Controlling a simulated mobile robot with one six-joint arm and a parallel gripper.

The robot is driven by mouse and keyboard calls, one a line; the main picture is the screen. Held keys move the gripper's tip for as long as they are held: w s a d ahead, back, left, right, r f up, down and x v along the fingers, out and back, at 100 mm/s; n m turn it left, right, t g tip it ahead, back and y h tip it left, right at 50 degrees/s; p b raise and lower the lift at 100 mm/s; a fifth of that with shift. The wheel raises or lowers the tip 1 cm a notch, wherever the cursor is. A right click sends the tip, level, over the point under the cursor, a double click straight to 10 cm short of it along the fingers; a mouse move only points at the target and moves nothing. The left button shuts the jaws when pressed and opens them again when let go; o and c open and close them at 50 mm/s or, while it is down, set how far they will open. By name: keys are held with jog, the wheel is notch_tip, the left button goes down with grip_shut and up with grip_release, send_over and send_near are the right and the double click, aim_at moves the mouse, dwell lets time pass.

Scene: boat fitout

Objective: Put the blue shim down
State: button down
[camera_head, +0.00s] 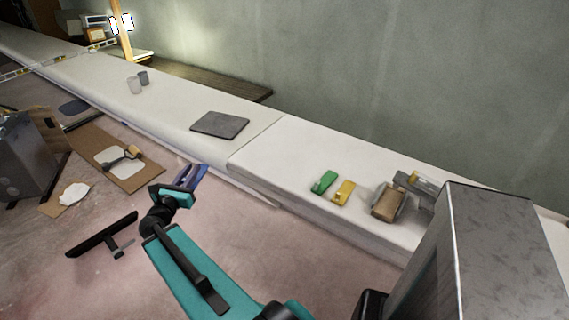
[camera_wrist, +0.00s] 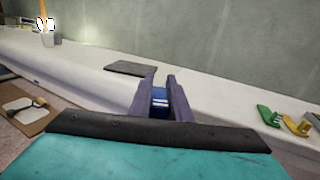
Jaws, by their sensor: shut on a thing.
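My gripper (camera_head: 196,174) is raised in front of the long white bench (camera_head: 262,158), over the floor side of its edge. In the wrist view, my gripper (camera_wrist: 161,98) is shut on the blue shim (camera_wrist: 159,100), which shows between the two dark fingers with pale stripes on it. In the head view the shim is mostly hidden by the fingers. The shim is apart from the bench top.
A dark grey flat pad (camera_head: 220,124) lies on the bench. A green shim (camera_head: 323,182) and a yellow shim (camera_head: 343,192) lie to the right, beside a tan block in a tray (camera_head: 388,202). Bare bench lies between pad and shims.

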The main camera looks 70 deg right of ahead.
jog(key=s+d+f+m+g, duration=0.1)
jog(key=s+d+f+g, duration=0.1)
jog(key=s+d, duration=0.4)
jog(key=s+d+f+m+g, duration=0.2)
jog(key=s+d, duration=0.5)
jog(key=s, duration=0.7)
jog(key=s+d+f+m+g+b, duration=0.1)
jog(key=s+d+f+g, duration=0.1)
jog(key=s+d, duration=0.4)
jog(key=s+g, duration=0.1)
jog(key=s, duration=0.4)
jog(key=shift+d+m, duration=0.3)
jog(key=shift+d, duration=0.1)
jog(key=shift+w+d+f+b, duration=0.15)
jog(key=shift+d+f+b, duration=0.15)
jog(key=shift+b, duration=1.15)
jog(key=b, duration=0.4)
jog(key=w+d+b, duration=0.1)
jog(key=b, duration=0.3)
jog(key=shift+w+d+f, duration=0.1)
jog(key=shift+d, duration=0.15)
